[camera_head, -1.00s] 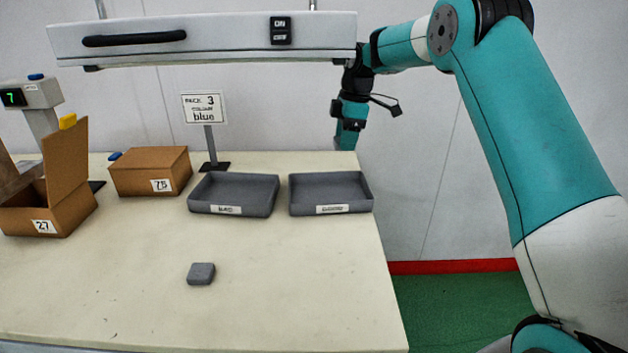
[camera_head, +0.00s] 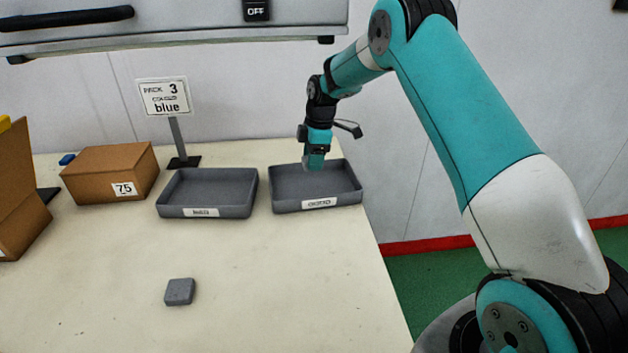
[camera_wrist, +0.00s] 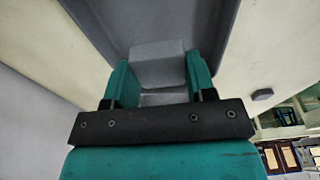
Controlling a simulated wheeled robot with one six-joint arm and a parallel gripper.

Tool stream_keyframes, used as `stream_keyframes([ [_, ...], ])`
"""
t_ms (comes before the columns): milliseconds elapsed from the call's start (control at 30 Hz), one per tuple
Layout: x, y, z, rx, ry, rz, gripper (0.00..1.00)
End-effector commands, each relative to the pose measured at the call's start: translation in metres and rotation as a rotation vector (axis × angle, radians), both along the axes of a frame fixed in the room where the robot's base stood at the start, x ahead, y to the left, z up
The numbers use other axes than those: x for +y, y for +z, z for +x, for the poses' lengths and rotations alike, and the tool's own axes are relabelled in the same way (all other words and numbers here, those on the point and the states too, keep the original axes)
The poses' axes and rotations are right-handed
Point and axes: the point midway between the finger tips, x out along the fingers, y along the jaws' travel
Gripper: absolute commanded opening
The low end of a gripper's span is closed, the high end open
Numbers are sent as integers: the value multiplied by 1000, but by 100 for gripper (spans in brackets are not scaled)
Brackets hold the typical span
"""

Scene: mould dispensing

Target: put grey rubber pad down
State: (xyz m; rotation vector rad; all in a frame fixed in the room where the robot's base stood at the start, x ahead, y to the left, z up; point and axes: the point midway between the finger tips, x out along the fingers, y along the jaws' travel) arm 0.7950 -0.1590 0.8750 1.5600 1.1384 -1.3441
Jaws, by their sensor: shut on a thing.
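My gripper (camera_head: 315,160) is over the right grey tray (camera_head: 318,203), fingers pointing down. In the wrist view my gripper (camera_wrist: 157,82) is shut on a light grey rubber pad (camera_wrist: 159,66), held between its teal fingers. The tray's dark floor and wall (camera_wrist: 212,22) show around and beyond the pad. I cannot tell whether the pad touches the tray floor. In the head view the pad is barely discernible at the fingertips. A second grey block (camera_head: 180,291) lies on the table and also shows in the wrist view (camera_wrist: 263,94).
A left grey tray (camera_head: 205,211) stands beside the right one. Behind it is a sign (camera_head: 164,97) reading "3" and "blue". A closed carton (camera_head: 108,176) marked 75 and an open carton (camera_head: 18,190) stand at left. The table's front is mostly clear.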

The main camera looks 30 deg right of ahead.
Motion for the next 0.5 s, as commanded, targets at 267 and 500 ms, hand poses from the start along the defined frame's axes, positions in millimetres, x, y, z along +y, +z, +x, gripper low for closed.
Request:
stream_keyframes([
  [267,-1,-33,0,-1,0,1,27],
  [500,-1,-65,-1,2,-2,1,27],
])
